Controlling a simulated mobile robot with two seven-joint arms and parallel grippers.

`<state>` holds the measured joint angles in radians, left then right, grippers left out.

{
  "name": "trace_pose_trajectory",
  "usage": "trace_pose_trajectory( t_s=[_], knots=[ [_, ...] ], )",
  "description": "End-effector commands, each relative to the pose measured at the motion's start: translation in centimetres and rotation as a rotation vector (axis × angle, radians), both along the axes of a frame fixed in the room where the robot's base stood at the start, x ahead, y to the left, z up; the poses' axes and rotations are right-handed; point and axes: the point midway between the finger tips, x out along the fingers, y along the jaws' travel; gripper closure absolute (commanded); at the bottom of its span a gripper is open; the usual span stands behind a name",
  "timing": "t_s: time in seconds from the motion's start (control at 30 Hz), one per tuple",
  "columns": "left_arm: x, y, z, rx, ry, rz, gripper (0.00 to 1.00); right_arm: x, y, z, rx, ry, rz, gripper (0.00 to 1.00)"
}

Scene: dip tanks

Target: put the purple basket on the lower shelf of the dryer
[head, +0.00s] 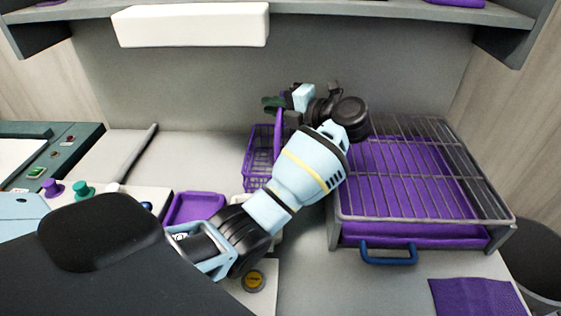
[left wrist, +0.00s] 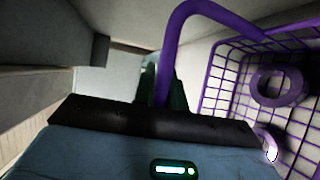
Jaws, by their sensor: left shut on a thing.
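The purple wire basket (head: 258,165) is left of the dryer in the head view, partly behind my left arm. My left gripper (head: 274,104) is shut on the top of its arched handle. In the left wrist view the handle passes between the fingers (left wrist: 162,85), and the basket (left wrist: 232,85) hangs to the right with purple rings inside. I cannot tell whether the basket touches the counter. The dryer (head: 505,232) has a grey wire rack on top and a purple lower level (head: 415,236) with a blue front handle. My right gripper is not in view.
A purple tray (head: 195,208) lies left of my arm. A purple cloth (head: 478,297) lies at front right, beside a dark bin (head: 535,260). A shelf (head: 350,14) with a white box (head: 190,25) spans the back. The wire rack's top looks empty.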

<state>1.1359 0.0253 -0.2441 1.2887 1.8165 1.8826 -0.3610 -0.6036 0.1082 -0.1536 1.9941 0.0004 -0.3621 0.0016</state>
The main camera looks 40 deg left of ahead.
Motion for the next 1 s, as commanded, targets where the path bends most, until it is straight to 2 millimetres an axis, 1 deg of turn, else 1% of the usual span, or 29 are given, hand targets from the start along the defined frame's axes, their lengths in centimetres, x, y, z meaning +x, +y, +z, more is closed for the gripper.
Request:
trace_pose_trajectory(
  t_s=[0.33,0.47,0.57,0.8,1.0],
  knots=[
    [0.0,0.0,0.3,0.002,-0.004,0.000,1.00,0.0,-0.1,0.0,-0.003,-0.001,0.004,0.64],
    [0.0,-0.1,1.1,0.001,-0.006,-0.001,1.00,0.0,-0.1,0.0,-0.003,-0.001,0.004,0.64],
    [0.0,0.0,2.5,0.000,-0.008,0.000,1.00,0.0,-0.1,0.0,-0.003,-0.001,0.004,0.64],
    [0.0,0.0,6.7,0.000,-0.008,-0.001,1.00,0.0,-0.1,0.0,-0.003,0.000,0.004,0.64],
    [0.0,0.0,9.3,0.002,-0.007,-0.001,1.00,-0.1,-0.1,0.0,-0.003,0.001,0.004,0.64]
  ],
)
